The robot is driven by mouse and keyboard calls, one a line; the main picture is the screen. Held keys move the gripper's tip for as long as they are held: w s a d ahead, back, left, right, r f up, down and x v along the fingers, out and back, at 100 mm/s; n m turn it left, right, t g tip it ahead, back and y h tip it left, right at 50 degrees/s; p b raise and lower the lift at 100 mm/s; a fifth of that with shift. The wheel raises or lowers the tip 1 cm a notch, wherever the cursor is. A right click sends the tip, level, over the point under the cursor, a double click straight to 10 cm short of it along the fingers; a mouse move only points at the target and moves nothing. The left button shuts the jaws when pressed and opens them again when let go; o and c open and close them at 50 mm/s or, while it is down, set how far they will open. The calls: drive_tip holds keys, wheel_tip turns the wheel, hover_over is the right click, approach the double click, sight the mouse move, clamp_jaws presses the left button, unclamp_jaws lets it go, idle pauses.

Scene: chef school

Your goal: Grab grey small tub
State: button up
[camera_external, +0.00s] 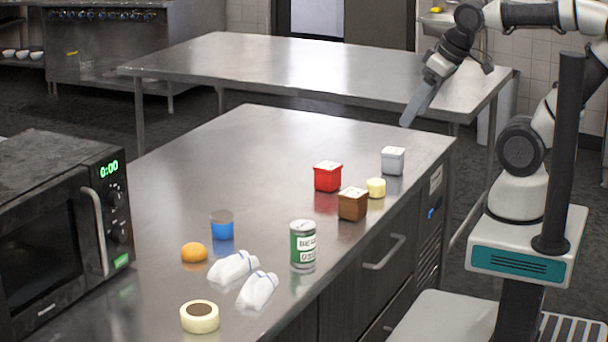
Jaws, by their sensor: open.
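The grey small tub (392,161) is a light grey, box-shaped tub with a pale lid. It stands upright near the far right corner of the near steel counter (280,145). My gripper (408,118) is raised above and beyond that corner, apart from the tub and a little to its right. Its long fingers point down and to the left, with nothing seen between them. The fingers are seen from the side, so the gap between them is hard to make out.
A red tub (328,177), a brown tub (352,204) and a small cream cup (376,188) stand close to the grey tub. A green can (303,244), white bottles (233,267), an orange (194,252) and a microwave (50,230) are nearer. The counter's far left is clear.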

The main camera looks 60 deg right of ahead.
drive_tip(key=w+d+m+g+b, duration=0.1)
drive_tip(key=w+d+m+b, duration=0.1)
drive_tip(key=w+d+m, duration=0.65)
drive_tip(key=m+g+h+b, duration=0.4)
drive_tip(key=m+b, duration=0.1)
drive_tip(key=m, duration=0.3)
hover_over(393, 151)
drive_tip(key=a, duration=0.5)
wheel_tip(393, 151, down, 16)
drive_tip(key=x, duration=1.1)
drive_tip(key=shift+s+d+f, duration=0.15)
drive_tip(key=shift+s, duration=0.25)
drive_tip(key=shift+h, duration=0.3)
drive_tip(key=shift+a+p+x, duration=0.2)
drive_tip(key=shift+x, duration=1.25)
drive_tip(key=shift+a+p+x, duration=0.15)
drive_tip(key=shift+p+x, duration=0.05)
drive_tip(key=shift+x, duration=1.25)
drive_tip(key=shift+f, duration=0.15)
drive_tip(key=shift+c, duration=0.4)
drive_tip(key=c, duration=1.2)
